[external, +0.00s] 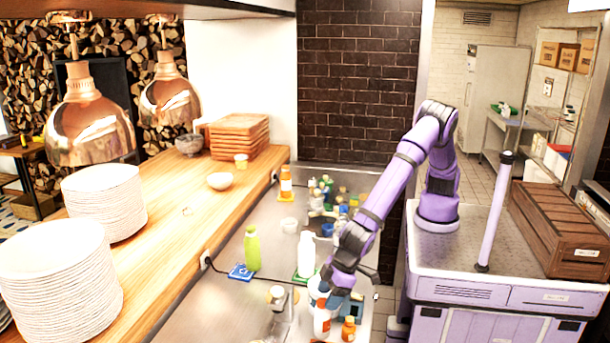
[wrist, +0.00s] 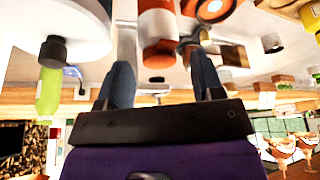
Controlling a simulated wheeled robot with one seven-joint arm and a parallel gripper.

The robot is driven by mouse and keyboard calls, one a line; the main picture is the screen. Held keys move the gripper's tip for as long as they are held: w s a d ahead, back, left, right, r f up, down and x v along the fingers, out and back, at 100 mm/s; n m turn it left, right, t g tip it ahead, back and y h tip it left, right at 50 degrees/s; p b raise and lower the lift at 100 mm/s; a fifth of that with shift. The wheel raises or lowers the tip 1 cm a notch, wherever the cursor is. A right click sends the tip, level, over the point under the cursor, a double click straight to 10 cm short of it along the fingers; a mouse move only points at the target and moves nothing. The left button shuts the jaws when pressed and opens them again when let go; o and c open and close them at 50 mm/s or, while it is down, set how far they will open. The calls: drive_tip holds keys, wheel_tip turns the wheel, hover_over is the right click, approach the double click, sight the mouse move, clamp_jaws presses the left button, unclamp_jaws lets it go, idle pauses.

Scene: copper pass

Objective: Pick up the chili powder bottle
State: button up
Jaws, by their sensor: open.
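My gripper (external: 338,287) is open and points down over the cluttered right end of the steel counter. In the wrist view my gripper (wrist: 163,80) has its two dark fingers spread, with nothing clamped between them. A white and orange bottle (external: 322,322) stands just below and left of it. A small orange bottle (external: 348,330) stands to its right, near the front. No label is readable, so I cannot tell which one is the chili powder bottle.
A white bottle (external: 306,255) and a green bottle (external: 252,249) stand behind and left. A tap (external: 280,300) rises beside the cluster. Several small bottles stand farther back. Stacked plates (external: 60,275) occupy the wooden shelf. The steel counter has bare room at left.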

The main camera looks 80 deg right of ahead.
sight(322, 310)
drive_tip(key=shift+x, duration=2.9)
drive_tip(key=shift+s+d, duration=0.15)
drive_tip(key=shift+s, duration=0.05)
drive_tip(key=c, duration=0.7)
drive_tip(key=shift+c, duration=0.2)
